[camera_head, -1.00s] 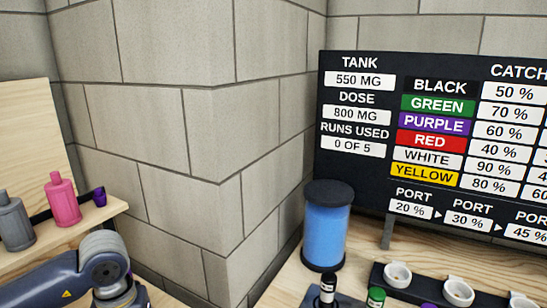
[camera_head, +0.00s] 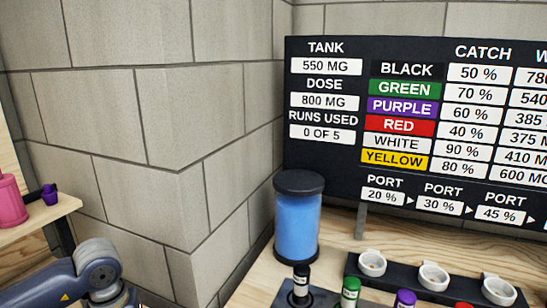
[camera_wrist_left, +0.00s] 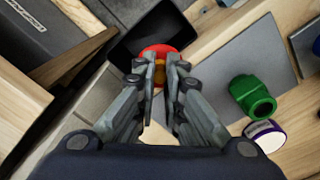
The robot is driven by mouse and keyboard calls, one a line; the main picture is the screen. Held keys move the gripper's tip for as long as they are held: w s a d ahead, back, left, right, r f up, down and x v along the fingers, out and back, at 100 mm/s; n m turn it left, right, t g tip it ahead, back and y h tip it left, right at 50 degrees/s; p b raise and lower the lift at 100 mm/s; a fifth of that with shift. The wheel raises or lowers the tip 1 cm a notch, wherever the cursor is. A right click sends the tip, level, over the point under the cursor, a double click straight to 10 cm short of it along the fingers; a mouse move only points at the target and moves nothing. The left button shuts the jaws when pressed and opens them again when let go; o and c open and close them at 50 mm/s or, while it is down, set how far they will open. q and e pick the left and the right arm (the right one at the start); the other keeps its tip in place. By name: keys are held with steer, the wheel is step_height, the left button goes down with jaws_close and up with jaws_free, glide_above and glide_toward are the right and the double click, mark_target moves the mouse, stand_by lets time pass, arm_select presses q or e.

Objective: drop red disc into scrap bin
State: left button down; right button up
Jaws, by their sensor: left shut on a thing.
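The red disc (camera_wrist_left: 160,49) shows in the left wrist view at the tips of my left gripper (camera_wrist_left: 160,68). The fingers are closed on it, with an orange-brown part of it between them. Behind and beyond the disc is a black open container (camera_wrist_left: 128,45), which may be the scrap bin; the disc overlaps it in the picture, and I cannot tell the height between them. In the head view only my left arm shows at the lower left, with its gripper out of frame. My right gripper is not in view.
In the wrist view a green fitting (camera_wrist_left: 253,96) and a white and purple round piece (camera_wrist_left: 265,134) lie to the right. In the head view a blue canister (camera_head: 298,220) stands by the wall corner, near a rack of white cups (camera_head: 433,275). A dark board (camera_head: 340,120) stands behind.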

arm_select(q)
steer(key=shift+f, duration=0.15)
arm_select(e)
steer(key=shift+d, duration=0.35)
arm_select(q)
steer(key=c, duration=1.6)
jaws_free()
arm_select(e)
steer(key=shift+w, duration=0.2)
arm_select(q)
step_height(320, 180, up, 12)
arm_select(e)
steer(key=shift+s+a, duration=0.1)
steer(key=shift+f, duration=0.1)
